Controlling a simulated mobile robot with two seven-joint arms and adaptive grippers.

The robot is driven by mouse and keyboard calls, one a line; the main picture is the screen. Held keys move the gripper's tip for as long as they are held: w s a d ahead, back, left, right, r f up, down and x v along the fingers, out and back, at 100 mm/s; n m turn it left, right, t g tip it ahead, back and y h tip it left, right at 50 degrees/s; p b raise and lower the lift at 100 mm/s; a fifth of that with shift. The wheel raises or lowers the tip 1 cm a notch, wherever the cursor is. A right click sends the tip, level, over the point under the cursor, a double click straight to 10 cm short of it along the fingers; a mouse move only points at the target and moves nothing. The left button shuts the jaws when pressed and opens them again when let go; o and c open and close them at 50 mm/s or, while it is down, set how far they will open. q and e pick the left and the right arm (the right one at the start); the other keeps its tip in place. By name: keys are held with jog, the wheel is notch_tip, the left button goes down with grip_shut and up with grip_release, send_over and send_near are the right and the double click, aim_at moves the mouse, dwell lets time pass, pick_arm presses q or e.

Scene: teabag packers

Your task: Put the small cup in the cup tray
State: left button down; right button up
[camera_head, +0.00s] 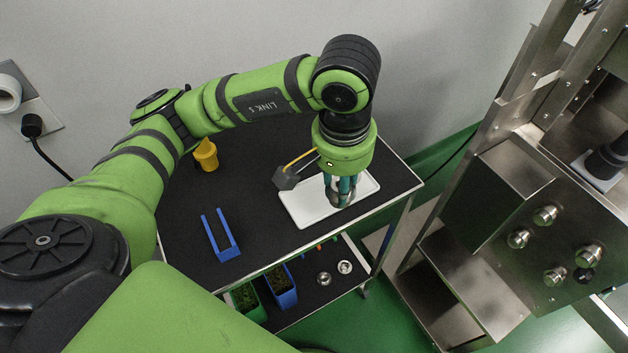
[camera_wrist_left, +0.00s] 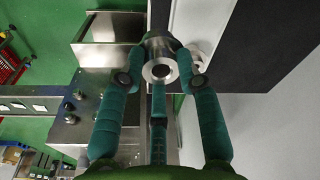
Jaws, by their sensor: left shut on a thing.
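The small metal cup (camera_wrist_left: 160,70) is between the fingertips of my left gripper (camera_wrist_left: 163,72), which is shut on it. In the head view my left gripper (camera_head: 340,195) points down over the white tray (camera_head: 300,208), towards its right part. The fingers cover much of the cup there, and I cannot tell whether it touches the tray. Another shiny metal piece (camera_wrist_left: 202,62) shows just right of the held cup in the left wrist view, partly hidden. My right gripper is not in view.
A blue U-shaped holder (camera_head: 222,240) and a yellow item (camera_head: 206,156) are on the black tabletop (camera_head: 185,235). Small metal parts (camera_head: 345,267) and blue and green bins (camera_head: 282,292) are on the lower shelf. A steel machine (camera_head: 540,220) stands at the right.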

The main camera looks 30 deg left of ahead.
pick_arm(q)
jog(key=a+f, duration=0.2)
jog(key=w+a+f+p, duration=0.1)
jog(key=a+f, duration=0.1)
jog(key=f, duration=0.1)
jog(key=w+a+f, duration=0.1)
jog(key=a+f, duration=0.2)
jog(key=shift+w+p, duration=0.1)
jog(key=shift+p, duration=0.3)
jog(key=shift+a+f, duration=0.1)
jog(key=shift+f, duration=0.1)
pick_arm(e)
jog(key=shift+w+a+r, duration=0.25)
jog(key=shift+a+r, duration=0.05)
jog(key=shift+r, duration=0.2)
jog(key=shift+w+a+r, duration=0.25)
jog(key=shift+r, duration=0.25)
pick_arm(q)
jog(key=shift+f, duration=0.15)
jog(key=c, duration=0.9)
grip_release()
jog(key=shift+o, duration=0.2)
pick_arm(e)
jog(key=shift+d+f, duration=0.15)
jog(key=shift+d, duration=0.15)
